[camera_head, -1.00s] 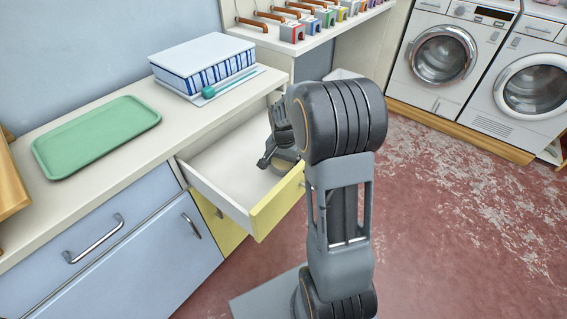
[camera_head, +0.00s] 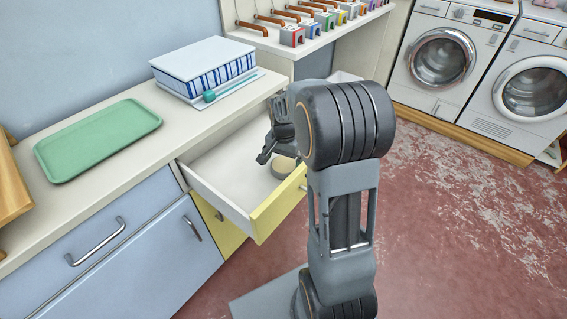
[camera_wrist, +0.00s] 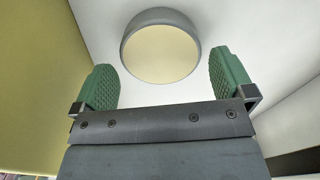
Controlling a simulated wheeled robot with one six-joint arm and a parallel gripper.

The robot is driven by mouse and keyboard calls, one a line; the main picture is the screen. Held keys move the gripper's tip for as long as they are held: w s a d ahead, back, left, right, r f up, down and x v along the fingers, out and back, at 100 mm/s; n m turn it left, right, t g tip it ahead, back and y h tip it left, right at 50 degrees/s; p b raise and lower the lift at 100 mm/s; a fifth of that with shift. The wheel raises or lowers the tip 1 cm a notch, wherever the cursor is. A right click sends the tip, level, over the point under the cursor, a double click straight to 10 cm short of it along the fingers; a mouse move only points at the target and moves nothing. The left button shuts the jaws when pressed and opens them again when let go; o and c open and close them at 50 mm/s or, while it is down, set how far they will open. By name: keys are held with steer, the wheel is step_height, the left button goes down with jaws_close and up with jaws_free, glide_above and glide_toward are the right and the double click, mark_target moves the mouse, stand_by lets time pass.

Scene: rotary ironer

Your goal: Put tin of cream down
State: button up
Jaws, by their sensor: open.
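The tin of cream (camera_wrist: 160,52) is a round tin with a grey rim and a pale cream-coloured face, standing on the white drawer floor in the wrist view. In the head view the tin (camera_head: 285,168) shows as a small tan disc inside the open yellow-fronted drawer (camera_head: 277,208). My gripper (camera_wrist: 160,85) is open, its two green textured pads apart, with the tin ahead of them and not held. In the head view my gripper (camera_head: 268,155) is inside the drawer space just left of the tin, partly hidden by my arm.
A green tray (camera_head: 98,140) and a blue-and-white box (camera_head: 204,66) are on the counter beside the drawer. The drawer front and side walls stand close around my gripper. Two washing machines (camera_head: 438,55) stand at the back right. The left part of the drawer is empty.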

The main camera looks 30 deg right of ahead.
step_height(320, 180, up, 9)
steer(key=p, duration=0.1)
steer(key=shift+p, duration=0.35)
stand_by(0.3)
step_height(320, 180, up, 11)
steer(key=n+t+p, duration=0.1)
steer(key=n+p, duration=0.3)
steer(key=p, duration=0.5)
glide_above(283, 165)
steer(key=s+a, duration=0.5)
steer(key=s, duration=0.1)
steer(key=s+a+r+n+t+p, duration=0.2)
steer(key=s+a+r+n+p, duration=0.2)
steer(key=s+r+p, duration=0.5)
steer(key=shift+s+a+n+t, duration=0.2)
steer(key=shift+a+n+t, duration=0.15)
steer(key=shift+n, duration=0.75)
steer(key=shift+r, duration=0.15)
